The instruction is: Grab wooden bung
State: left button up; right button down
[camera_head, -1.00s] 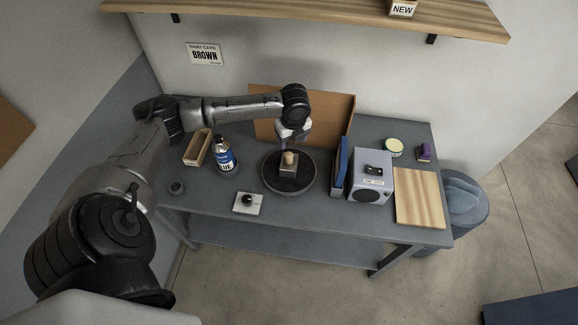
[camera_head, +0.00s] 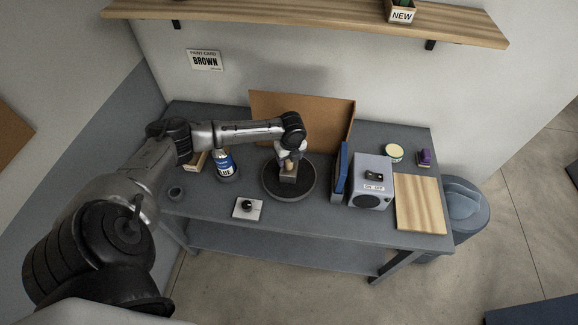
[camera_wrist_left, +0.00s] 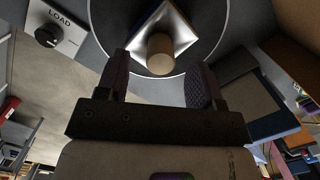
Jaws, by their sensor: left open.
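The wooden bung (camera_head: 288,167) is a small tan cylinder upright on a grey metal block (camera_head: 287,179). The block sits on a round dark plate (camera_head: 272,184) on the bench. In the left wrist view the bung (camera_wrist_left: 160,54) shows at the upper middle, with the shiny block (camera_wrist_left: 178,25) behind it. My left gripper (camera_head: 289,160) is over the bung and partly covers it in the head view. In the left wrist view its jaws (camera_wrist_left: 158,75) are open, one finger on each side of the bung, with gaps between. Whether they touch it elsewhere is unclear. My right gripper is not in view.
A blue-labelled bottle (camera_head: 226,166) and a wooden box (camera_head: 197,160) stand left of the plate. A white LOAD panel with a black knob (camera_head: 248,207) lies in front. A brown board (camera_head: 320,122) is behind.

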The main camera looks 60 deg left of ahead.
aim_at(289, 162)
pick_arm(q)
jog(key=shift+f, duration=1.55)
jog(key=shift+a, duration=0.1)
jog(key=shift+c, duration=0.2)
jog(key=c, duration=0.9)
jog(key=shift+r, duration=0.1)
jog(key=shift+c, duration=0.2)
